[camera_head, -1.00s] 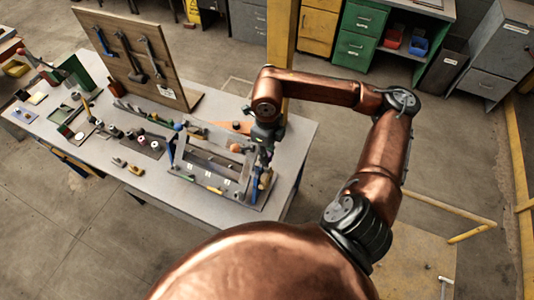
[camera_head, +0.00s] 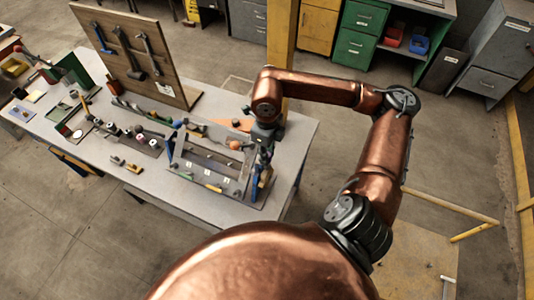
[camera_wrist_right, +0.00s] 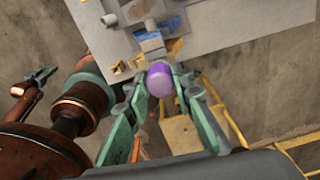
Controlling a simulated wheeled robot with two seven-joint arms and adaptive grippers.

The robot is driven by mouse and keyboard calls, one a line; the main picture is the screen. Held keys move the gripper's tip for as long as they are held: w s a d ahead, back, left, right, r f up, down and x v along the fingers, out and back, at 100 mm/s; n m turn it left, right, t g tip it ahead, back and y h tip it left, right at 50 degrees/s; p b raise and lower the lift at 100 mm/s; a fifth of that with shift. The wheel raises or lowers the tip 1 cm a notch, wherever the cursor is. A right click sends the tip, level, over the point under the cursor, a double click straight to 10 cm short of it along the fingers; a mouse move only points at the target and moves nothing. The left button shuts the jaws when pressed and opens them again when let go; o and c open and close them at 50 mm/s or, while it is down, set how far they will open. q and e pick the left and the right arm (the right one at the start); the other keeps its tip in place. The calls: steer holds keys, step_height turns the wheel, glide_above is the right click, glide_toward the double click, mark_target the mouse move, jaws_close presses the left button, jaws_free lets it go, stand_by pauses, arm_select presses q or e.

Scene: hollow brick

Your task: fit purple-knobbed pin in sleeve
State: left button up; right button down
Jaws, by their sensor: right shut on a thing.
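My right gripper (camera_head: 264,158) is over the right end of a grey metal frame fixture (camera_head: 190,172) on the workbench. In the right wrist view, the two green fingers of the right gripper (camera_wrist_right: 159,82) are shut on a rounded purple knob (camera_wrist_right: 160,80), one finger on each side. The pin below the knob is hidden. A small grey block (camera_wrist_right: 151,43) shows just beyond the knob, but I cannot tell if it is the sleeve or if the pin touches it.
The bench (camera_head: 286,178) holds the fixture, a wooden tool board (camera_head: 120,50) with hanging tools, and several small parts to the left. An orange ball (camera_head: 234,145) sits on the fixture near my right gripper.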

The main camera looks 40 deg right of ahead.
steer(key=shift+f+b, duration=1.05)
steer(key=shift+f, duration=0.2)
steer(key=c, duration=1.6)
jaws_free()
steer(key=shift+r, duration=0.1)
step_height(320, 180, up, 12)
steer(key=shift+f, duration=0.1)
